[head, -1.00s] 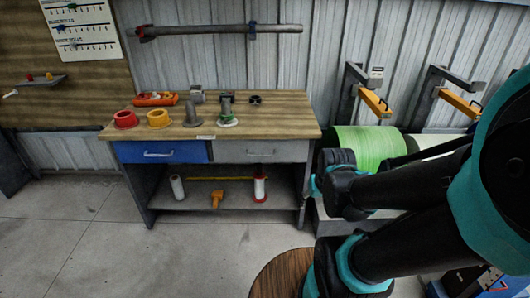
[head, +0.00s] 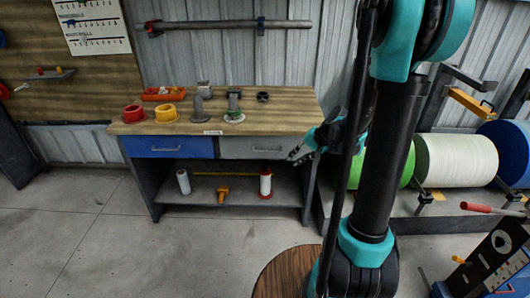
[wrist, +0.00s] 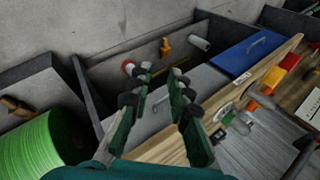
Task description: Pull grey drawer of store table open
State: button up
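The grey drawer (head: 235,147) is the right one of two in the store table (head: 230,122); its front looks flush with the table, so it stands shut. Its bar handle (head: 267,149) is near the middle of the front. My gripper (head: 293,154) is just in front of the drawer's right end in the head view. In the wrist view my gripper (wrist: 162,74) is open, with nothing seen held, and points across the grey drawer front (wrist: 203,78). A light bar, likely the handle, shows between the fingers; contact cannot be told.
The blue drawer (head: 170,146) is to the left. Red and yellow rings and tools stand on the table top. The lower shelf (head: 210,190) holds rolls. A green roll (head: 408,166) and a white roll (head: 455,160) lie right. The floor in front is clear.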

jog(key=w+f+m+y, duration=0.3)
jog(key=w+f+y, duration=0.15)
jog(key=w, duration=0.85)
jog(key=m+t+y, duration=0.2)
jog(key=y, duration=0.2)
send_near(269, 151)
jog(key=x, duration=1.2)
jog(key=shift+a, duration=0.1)
jog(key=shift+c, duration=0.5)
grip_shut()
